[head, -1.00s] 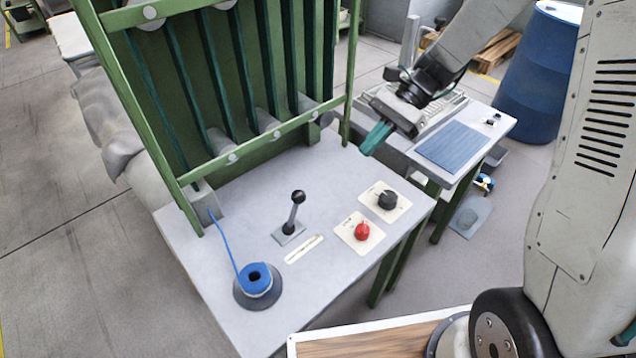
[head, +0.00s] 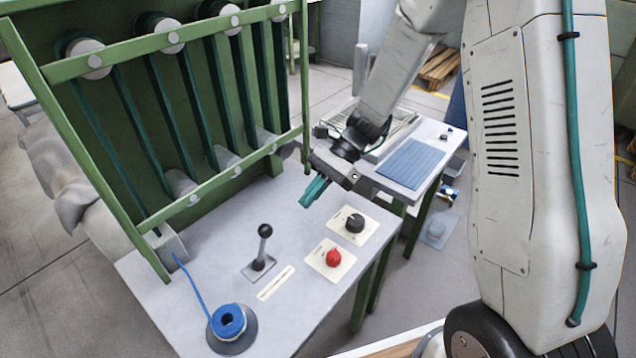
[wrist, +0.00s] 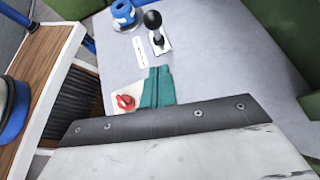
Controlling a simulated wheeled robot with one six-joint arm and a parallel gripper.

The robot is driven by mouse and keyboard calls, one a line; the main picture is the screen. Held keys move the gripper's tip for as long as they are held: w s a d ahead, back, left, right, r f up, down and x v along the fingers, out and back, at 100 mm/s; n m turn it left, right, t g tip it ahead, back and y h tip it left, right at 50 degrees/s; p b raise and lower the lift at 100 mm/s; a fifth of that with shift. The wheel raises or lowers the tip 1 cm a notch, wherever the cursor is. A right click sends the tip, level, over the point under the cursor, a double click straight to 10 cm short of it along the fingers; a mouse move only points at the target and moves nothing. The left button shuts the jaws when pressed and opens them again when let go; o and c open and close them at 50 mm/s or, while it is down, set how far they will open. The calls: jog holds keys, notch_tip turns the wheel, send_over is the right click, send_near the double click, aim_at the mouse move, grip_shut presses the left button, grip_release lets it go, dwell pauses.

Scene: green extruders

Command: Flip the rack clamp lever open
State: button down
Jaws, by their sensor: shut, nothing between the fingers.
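In the wrist view the lever (wrist: 154,30) is beyond my fingertips, near the top middle. My gripper (head: 314,191) has teal fingers. It is above the table, to the right of and behind the lever in the head view, and apart from it. In the wrist view the fingers of my gripper (wrist: 158,85) are together and empty, partly covering the panel with the red knob.
A red knob (head: 333,257) and a black knob (head: 354,223) sit on cream plates right of the lever. A blue spool (head: 229,321) stands at the front left. The green rack (head: 150,110) rises behind. A side table has a blue mat (head: 412,163).

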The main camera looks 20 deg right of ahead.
aim_at(262, 246)
jog(key=s+a+f, duration=0.1)
jog(key=s+a, duration=0.2)
jog(key=a, duration=0.3)
jog(key=shift+a+f, duration=0.25)
jog(key=shift+a, duration=0.1)
